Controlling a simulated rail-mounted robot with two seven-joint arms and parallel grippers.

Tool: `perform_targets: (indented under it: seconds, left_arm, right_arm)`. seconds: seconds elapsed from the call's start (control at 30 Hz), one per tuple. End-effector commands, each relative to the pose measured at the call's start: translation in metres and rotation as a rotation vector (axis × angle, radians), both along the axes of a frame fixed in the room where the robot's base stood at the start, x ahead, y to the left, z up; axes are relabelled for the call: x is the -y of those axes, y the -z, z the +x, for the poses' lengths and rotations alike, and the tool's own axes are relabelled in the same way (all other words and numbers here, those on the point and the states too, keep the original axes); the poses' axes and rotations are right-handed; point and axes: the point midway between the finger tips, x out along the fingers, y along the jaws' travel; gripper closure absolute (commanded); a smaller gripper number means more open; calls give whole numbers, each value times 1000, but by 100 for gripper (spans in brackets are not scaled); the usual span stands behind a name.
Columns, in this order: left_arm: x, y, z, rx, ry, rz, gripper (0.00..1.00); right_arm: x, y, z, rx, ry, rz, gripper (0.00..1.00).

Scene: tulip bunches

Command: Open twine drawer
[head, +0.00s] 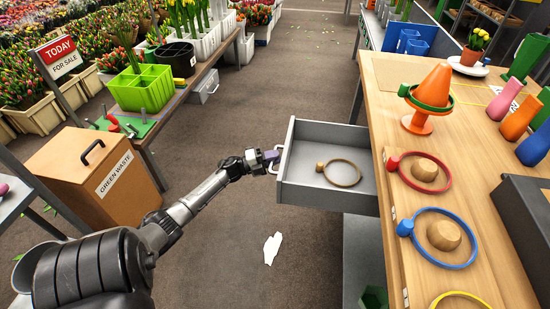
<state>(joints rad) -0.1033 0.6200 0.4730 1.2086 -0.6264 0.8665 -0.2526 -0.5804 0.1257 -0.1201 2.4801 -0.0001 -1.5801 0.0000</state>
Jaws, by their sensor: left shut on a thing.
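The grey drawer (326,201) under the wooden bench stands pulled out to the left, its inside plainly visible. A tan ring with a small knob (340,185) lies in it. My left gripper (273,160) is at the drawer's front on the left, shut on its handle. My right gripper is out of view.
The bench (460,215) carries an orange cone (432,92) with a green ring, a red ring (443,160), a blue ring (461,264) and colored vases. White scrap (272,248) lies on otherwise mostly clear floor.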

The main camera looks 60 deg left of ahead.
Motion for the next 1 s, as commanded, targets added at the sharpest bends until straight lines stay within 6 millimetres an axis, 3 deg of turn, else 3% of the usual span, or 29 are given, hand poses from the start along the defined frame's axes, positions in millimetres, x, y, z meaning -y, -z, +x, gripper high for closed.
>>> perform_targets:
  seconds: [0.07,0.1,0.33,0.67,0.77,1.0]
  left_arm:
    - [0,0,0,-1,2,1,100]
    - [0,0,0,-1,2,1,81]
    - [0,0,0,-1,1,0,59]
    - [-1,1,-4,-2,0,0,58]
    - [-3,2,-14,-4,0,-2,58]
    - [-13,8,-59,-5,-1,-1,58]
  right_arm:
    - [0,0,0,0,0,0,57]
    - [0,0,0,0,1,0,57]
    - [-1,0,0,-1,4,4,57]
    - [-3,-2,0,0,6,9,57]
    - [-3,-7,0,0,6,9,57]
    - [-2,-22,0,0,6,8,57]
